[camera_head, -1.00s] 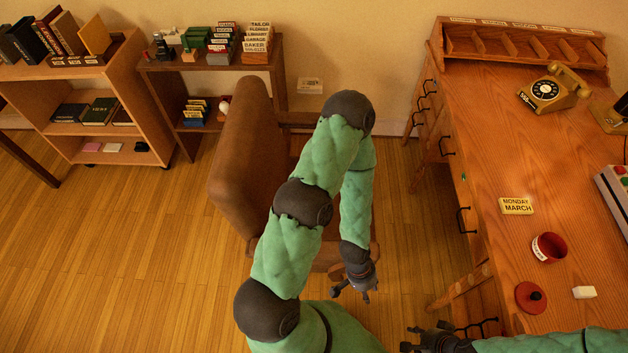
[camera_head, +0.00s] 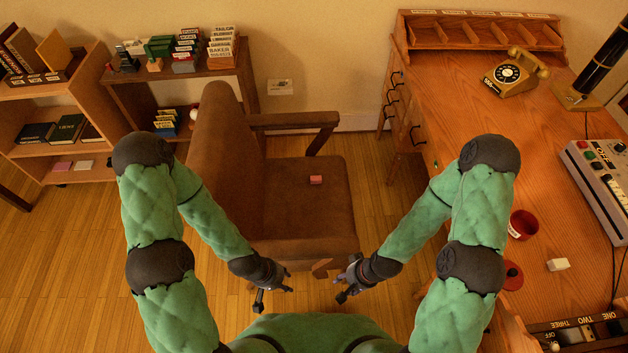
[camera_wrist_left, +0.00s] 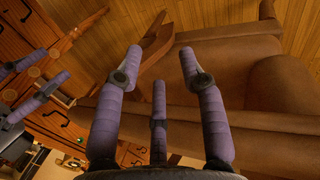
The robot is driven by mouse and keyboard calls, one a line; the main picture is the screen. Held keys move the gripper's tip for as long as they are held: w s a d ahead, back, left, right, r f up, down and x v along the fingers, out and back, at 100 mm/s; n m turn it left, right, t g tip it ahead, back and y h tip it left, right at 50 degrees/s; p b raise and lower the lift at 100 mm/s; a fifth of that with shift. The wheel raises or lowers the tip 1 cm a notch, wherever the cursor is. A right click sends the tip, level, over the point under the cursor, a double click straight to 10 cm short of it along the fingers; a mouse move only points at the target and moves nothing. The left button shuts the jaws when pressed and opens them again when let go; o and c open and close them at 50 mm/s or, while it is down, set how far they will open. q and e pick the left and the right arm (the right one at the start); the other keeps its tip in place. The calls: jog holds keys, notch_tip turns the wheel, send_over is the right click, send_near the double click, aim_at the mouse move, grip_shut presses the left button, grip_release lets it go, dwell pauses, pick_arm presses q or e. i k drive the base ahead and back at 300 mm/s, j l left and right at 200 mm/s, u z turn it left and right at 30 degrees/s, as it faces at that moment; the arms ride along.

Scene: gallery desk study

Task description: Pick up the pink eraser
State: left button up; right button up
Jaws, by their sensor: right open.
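A small pink eraser (camera_head: 316,180) lies on the brown seat of the armchair (camera_head: 290,205) in the head view, with bare seat around it. My left gripper (camera_head: 273,283) is in front of the seat's front edge, to the lower left of the eraser and apart from it. In the left wrist view my left gripper (camera_wrist_left: 160,75) has its fingers spread with nothing between them; the eraser does not show there. My right gripper (camera_head: 350,284) is open and empty, to the lower right of the eraser, also in front of the chair.
The chair's backrest (camera_head: 225,150) and armrest (camera_head: 295,120) rise beside the seat. The desk (camera_head: 465,115) at right holds a telephone (camera_head: 512,72), a red cup (camera_head: 522,224) and a white block (camera_head: 558,265). A flat pink piece (camera_head: 62,166) lies on the bookcase's bottom shelf.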

aim_at(314, 179)
jog(key=l+z, duration=0.2)
jog(key=z, duration=0.2)
jog(key=l+z, duration=0.15)
jog(key=z, duration=0.25)
jog(key=i+l+z, duration=0.15)
jog(key=z, duration=0.25)
